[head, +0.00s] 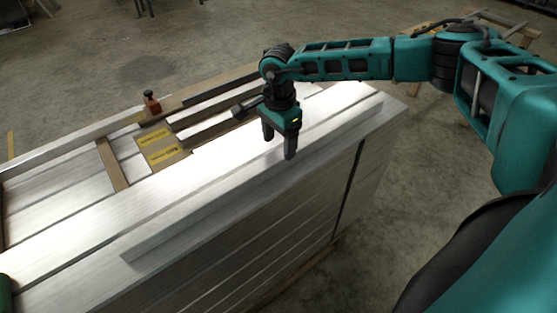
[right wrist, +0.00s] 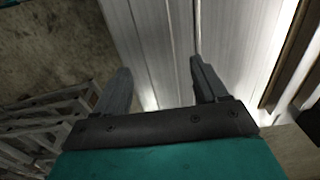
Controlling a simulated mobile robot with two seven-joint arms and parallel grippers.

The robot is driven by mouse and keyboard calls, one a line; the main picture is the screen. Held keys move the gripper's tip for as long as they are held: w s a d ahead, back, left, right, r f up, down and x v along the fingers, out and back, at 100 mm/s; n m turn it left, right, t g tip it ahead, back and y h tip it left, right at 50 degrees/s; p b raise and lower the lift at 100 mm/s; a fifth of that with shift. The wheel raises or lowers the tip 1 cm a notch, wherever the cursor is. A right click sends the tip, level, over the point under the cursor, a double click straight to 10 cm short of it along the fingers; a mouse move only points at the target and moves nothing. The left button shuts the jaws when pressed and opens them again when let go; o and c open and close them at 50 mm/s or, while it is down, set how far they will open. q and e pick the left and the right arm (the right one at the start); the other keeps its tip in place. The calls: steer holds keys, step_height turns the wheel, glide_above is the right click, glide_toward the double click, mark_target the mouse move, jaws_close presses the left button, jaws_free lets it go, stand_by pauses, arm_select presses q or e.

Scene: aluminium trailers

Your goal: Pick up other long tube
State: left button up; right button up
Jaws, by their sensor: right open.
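A long, light aluminium tube (head: 225,190) lies along the near top edge of the stacked trailer panels (head: 75,215). My right gripper (head: 277,147) is over the far half of this tube, fingers pointing down. In the right wrist view the gripper (right wrist: 158,80) is open, its fingers apart, with a pale metal strip (right wrist: 150,45), likely the tube, between them. Nothing is visibly held; whether the fingers touch the tube I cannot tell. My left gripper is not clearly shown; only a teal sliver shows at the left edge of the head view.
Concrete floor (head: 410,195) is open to the right. Grey slatted metalwork (right wrist: 38,125) shows at left in the wrist view.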

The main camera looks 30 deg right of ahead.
mark_target(278, 155)
step_height(278, 155, down, 5)
steer(key=shift+f, duration=0.1)
steer(key=shift+c, duration=0.3)
jaws_close()
stand_by(0.5)
steer(key=shift+r, duration=0.25)
